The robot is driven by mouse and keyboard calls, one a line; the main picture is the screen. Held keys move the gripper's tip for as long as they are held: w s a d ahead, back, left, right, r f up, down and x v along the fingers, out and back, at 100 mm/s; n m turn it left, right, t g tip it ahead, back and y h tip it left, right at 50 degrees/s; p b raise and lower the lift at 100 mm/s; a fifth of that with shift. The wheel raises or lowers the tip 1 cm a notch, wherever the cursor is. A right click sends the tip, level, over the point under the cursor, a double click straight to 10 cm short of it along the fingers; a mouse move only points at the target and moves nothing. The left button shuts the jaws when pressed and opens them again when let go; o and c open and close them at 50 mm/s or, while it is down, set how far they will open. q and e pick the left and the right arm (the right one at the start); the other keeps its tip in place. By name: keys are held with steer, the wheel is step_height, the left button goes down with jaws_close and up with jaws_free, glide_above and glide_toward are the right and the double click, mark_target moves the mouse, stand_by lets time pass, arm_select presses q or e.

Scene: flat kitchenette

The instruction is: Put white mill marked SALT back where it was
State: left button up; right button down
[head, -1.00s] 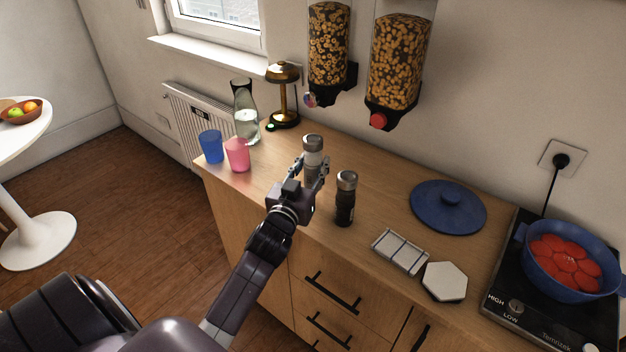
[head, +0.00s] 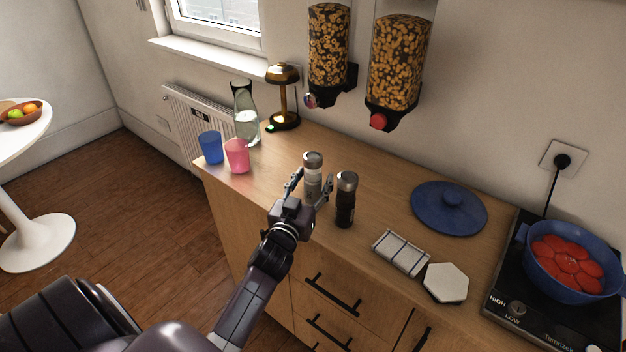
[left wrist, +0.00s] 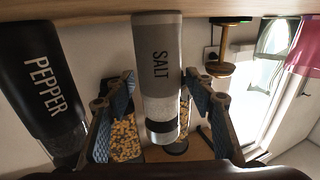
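The white mill marked SALT (head: 312,180) stands upright on the wooden counter, with a grey metal top. In the left wrist view, which is upside down, the mill (left wrist: 157,75) shows its SALT lettering, its base on the counter. My left gripper (head: 311,187) is open, with one finger on each side of the mill. In the left wrist view the gripper (left wrist: 160,85) shows small gaps beside it. The black mill marked PEPPER (head: 345,202) stands just to the right; it is also in the left wrist view (left wrist: 42,85). My right gripper is not in view.
A pink cup (head: 237,156), a blue cup (head: 211,147), a carafe (head: 246,122) and a brass lamp (head: 284,92) stand left and behind. A sectioned white tray (head: 401,253), a white hexagon (head: 445,282), a blue lid (head: 448,212) and a hob with a blue pot (head: 560,284) are right.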

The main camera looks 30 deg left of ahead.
arm_select(q)
steer(key=shift+r, duration=0.1)
steer(key=b+v, duration=0.1)
steer(key=v, duration=0.9)
steer(key=shift+s, duration=0.3)
steer(key=shift+s+d, duration=0.2)
steer(key=shift+s, duration=0.5)
